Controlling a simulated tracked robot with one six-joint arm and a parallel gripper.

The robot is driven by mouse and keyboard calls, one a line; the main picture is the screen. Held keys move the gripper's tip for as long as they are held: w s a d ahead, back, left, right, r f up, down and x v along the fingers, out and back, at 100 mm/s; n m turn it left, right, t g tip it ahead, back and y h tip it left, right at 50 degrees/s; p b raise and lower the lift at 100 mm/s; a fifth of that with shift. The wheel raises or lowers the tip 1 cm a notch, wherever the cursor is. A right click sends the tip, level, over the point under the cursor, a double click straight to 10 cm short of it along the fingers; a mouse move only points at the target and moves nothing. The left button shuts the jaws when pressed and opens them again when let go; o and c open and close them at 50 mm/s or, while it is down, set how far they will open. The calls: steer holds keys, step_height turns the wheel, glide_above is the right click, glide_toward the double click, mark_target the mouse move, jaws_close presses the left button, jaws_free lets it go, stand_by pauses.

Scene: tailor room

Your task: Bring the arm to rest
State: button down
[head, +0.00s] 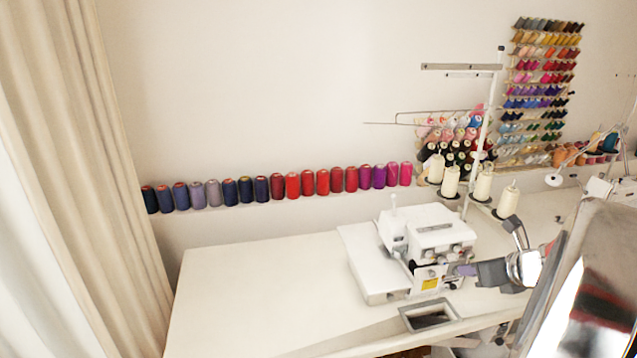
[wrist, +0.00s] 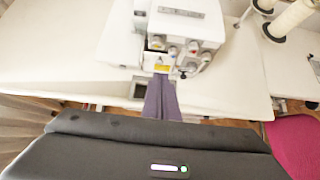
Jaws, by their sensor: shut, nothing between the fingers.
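My gripper (head: 463,270) is at the right of the head view, with its fingers pointing left, in front of the white sewing machine (head: 436,236). In the wrist view my gripper (wrist: 160,84) shows as two dark purple-grey fingers lying together, shut and empty. Their tips overlap the lower front of the sewing machine (wrist: 192,22) in that view. I cannot tell whether they touch it.
The white table (head: 255,285) is bare to the left of the machine. A rectangular opening (head: 430,315) lies near its front edge. Cream thread cones (head: 450,182) stand behind the machine. A beige curtain (head: 75,180) hangs at left. A pink seat (wrist: 295,145) shows at right.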

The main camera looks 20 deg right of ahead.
steer(key=w+a+r+n+g+y, duration=0.1)
steer(key=a+r+n+y, duration=0.1)
steer(key=a+n, duration=0.85)
steer(key=w+a+r+n+g+y, duration=0.15)
steer(key=a+n, duration=0.55)
steer(key=a, duration=0.7)
steer(key=s+a+n+g+h, duration=0.1)
steer(key=s+a+n+h, duration=0.1)
steer(key=s+a+n, duration=0.9)
steer(key=shift+s+a+r+n, duration=0.3)
steer(key=shift+a+n, duration=0.65)
steer(key=shift+n, duration=3.6)
steer(key=shift+w+r, duration=0.1)
